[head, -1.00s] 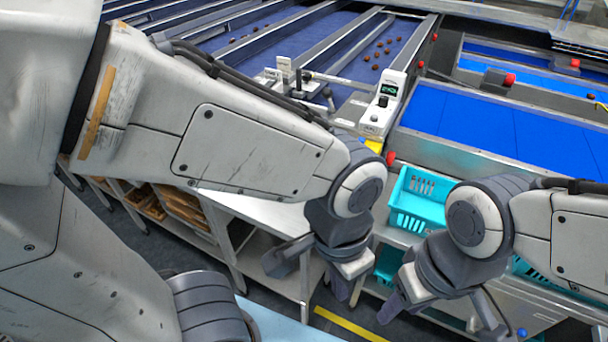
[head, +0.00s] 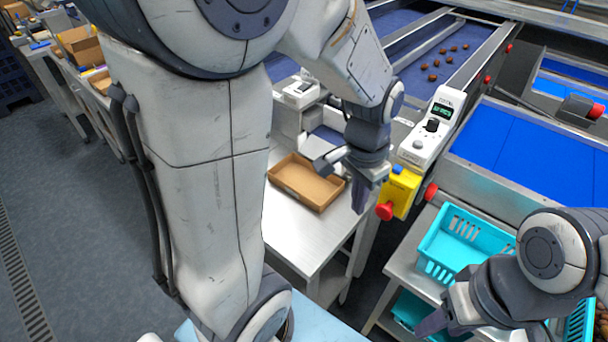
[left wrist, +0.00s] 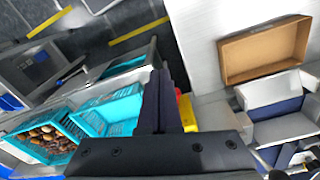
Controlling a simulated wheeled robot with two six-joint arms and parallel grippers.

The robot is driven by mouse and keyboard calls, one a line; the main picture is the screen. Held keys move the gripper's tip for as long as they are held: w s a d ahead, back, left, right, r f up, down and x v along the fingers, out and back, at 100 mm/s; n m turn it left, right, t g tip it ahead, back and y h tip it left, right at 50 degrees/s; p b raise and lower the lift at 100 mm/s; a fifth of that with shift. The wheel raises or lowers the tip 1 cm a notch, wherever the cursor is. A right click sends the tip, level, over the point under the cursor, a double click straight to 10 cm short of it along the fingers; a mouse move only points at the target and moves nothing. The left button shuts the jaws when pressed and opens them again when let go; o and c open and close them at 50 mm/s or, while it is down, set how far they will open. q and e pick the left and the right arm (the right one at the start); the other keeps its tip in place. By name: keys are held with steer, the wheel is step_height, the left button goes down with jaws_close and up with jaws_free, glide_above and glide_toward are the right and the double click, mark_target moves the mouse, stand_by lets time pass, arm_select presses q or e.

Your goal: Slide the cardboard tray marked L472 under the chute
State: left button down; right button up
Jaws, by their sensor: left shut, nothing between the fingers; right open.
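A brown cardboard tray (head: 306,184) lies on a metal table in the head view, left of my left gripper. It also shows at the upper right of the left wrist view (left wrist: 264,50). I cannot read a mark on it. It looks empty. My left gripper (head: 357,192) is shut and empty, to the right of the tray and apart from it. Its fingers show in the left wrist view (left wrist: 160,100). My right gripper (head: 440,322) is open at the lower right of the head view, in front of the turquoise crates. My left arm hides part of the table; I cannot clearly make out the chute.
A yellow box with a red button (head: 400,190) and a control panel (head: 432,130) stand close right of my left gripper. A turquoise crate (head: 435,262) sits on a shelf below. The metal table (head: 290,232) has bare room in front of the tray.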

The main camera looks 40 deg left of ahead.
arm_select(q)
steer(key=w+a+f+n+b, duration=0.15)
steer(key=a+f, duration=0.25)
steer(key=a, duration=0.8)
steer(key=w+a+f+n, duration=0.15)
steer(key=a+f, duration=0.25)
steer(key=a, duration=0.8)
steer(key=shift+g, duration=0.3)
steer(key=f, duration=0.6)
steer(key=s+f, duration=0.1)
steer(key=f, duration=0.2)
steer(key=shift+s+d+f+p, duration=0.1)
steer(key=shift+d+p, duration=0.15)
steer(key=shift+p, duration=0.05)
steer(key=shift+w+d+f+p, duration=0.1)
steer(key=shift+w+p, duration=0.4)
steer(key=shift+w, duration=1.6)
